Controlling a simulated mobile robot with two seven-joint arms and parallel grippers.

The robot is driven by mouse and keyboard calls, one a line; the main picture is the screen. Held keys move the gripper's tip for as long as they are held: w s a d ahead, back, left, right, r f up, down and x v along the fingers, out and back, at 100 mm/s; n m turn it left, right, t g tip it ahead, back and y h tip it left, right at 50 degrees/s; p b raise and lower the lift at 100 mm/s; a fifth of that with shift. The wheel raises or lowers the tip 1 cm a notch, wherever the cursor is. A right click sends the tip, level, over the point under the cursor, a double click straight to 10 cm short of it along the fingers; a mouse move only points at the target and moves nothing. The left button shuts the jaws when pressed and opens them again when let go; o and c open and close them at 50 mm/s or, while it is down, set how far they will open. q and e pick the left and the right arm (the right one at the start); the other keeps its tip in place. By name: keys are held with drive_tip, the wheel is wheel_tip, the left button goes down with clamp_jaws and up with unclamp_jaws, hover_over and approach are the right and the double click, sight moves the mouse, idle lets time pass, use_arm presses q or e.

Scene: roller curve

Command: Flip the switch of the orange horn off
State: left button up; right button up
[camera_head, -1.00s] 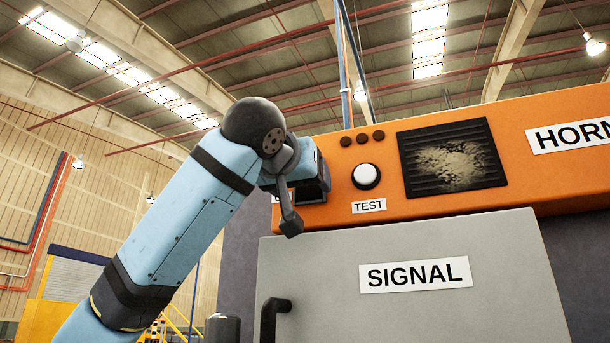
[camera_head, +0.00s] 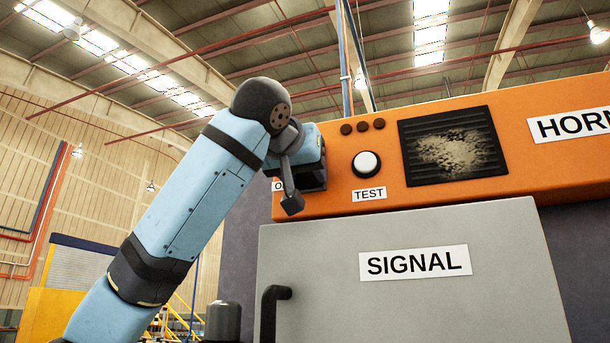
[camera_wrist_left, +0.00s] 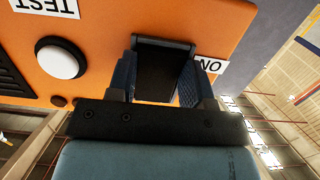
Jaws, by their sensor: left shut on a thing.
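The orange horn housing (camera_head: 450,190) fills the right of the head view, with a dark grille and a white TEST button. My left gripper (camera_head: 312,172) is at its left end, its fingertips mostly hidden by my wrist. In the left wrist view, my left gripper (camera_wrist_left: 160,75) has its two fingers on either side of a black switch (camera_wrist_left: 160,65) on the orange face, and is shut on it. A white label (camera_wrist_left: 209,67) next to it reads ON, upside down in this view. My right gripper is not in view.
The white TEST button (camera_head: 366,164) is close to the right of my gripper; it also shows in the left wrist view (camera_wrist_left: 61,60). Below is a grey SIGNAL cabinet door (camera_head: 410,305) with a black handle (camera_head: 268,310). Open hall space lies to the left.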

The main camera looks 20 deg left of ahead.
use_arm(q)
drive_tip(key=shift+s+r+g, duration=0.1)
drive_tip(key=shift+r+g, duration=0.15)
drive_tip(key=shift+g, duration=0.45)
drive_tip(key=o, duration=0.9)
drive_tip(key=shift+s, duration=0.15)
